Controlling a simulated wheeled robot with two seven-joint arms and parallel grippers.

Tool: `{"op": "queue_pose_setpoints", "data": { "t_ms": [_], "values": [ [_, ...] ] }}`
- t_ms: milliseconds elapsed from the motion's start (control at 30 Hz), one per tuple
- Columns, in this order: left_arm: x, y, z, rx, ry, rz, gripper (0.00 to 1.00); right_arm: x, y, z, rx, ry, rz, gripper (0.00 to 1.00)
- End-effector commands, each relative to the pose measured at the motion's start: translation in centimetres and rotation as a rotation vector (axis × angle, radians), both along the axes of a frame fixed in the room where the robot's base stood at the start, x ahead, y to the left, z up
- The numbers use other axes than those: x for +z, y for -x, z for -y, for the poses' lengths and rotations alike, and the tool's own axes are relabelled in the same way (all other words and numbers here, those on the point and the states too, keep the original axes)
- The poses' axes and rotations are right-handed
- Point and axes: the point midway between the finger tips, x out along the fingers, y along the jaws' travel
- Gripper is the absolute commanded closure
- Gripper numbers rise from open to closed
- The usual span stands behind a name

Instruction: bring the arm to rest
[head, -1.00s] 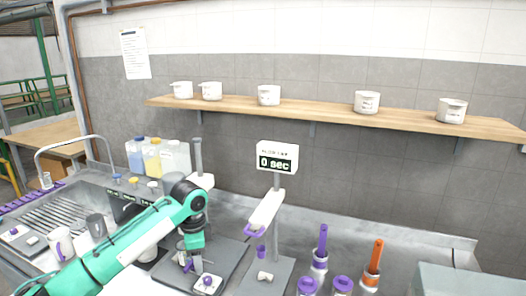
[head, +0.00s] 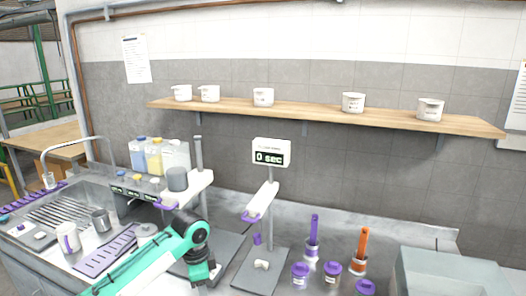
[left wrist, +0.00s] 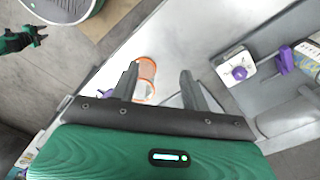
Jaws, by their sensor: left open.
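My green and black left arm enters the head view from the bottom left, with its wrist joint (head: 195,235) low in the middle. Its fingertips are below the picture edge there. In the left wrist view my left gripper (left wrist: 161,85) is open, with nothing held between its two dark fingers. An orange-rimmed round item (left wrist: 146,72) shows beyond the fingers, apart from them as far as I can tell.
A timer display (head: 271,152) reads 0 sec above a stand. Purple-lidded jars (head: 300,272) and purple and orange handled tools (head: 361,250) stand to the right. A grey cup (head: 177,179) is on the left stand. A sink (head: 75,205) lies left, a wooden shelf (head: 320,115) above.

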Motion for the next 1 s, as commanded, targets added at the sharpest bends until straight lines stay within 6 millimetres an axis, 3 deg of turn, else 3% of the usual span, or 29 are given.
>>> {"op": "queue_pose_setpoints", "data": {
  "t_ms": [267, 600, 800, 1000],
  "values": [
    [-4.7, 4.3, 2.9, 0.033, 0.068, 0.015, 0.53, 0.0, 0.5, 0.0, 0.000, 0.000, -0.006, 0.64],
    [-10.2, 12.4, 5.8, 0.192, 0.196, 0.058, 0.53, 0.0, 0.5, 0.2, 0.000, 0.002, -0.007, 0.64],
    [-12.1, 17.0, 5.7, 0.339, 0.253, 0.084, 0.53, 0.0, 0.5, 0.2, 0.000, 0.002, -0.007, 0.64],
    [-13.3, 21.7, 4.1, 0.514, 0.284, 0.110, 0.53, 0.0, 0.5, 0.2, 0.000, 0.002, -0.006, 0.64]
  ]
}}
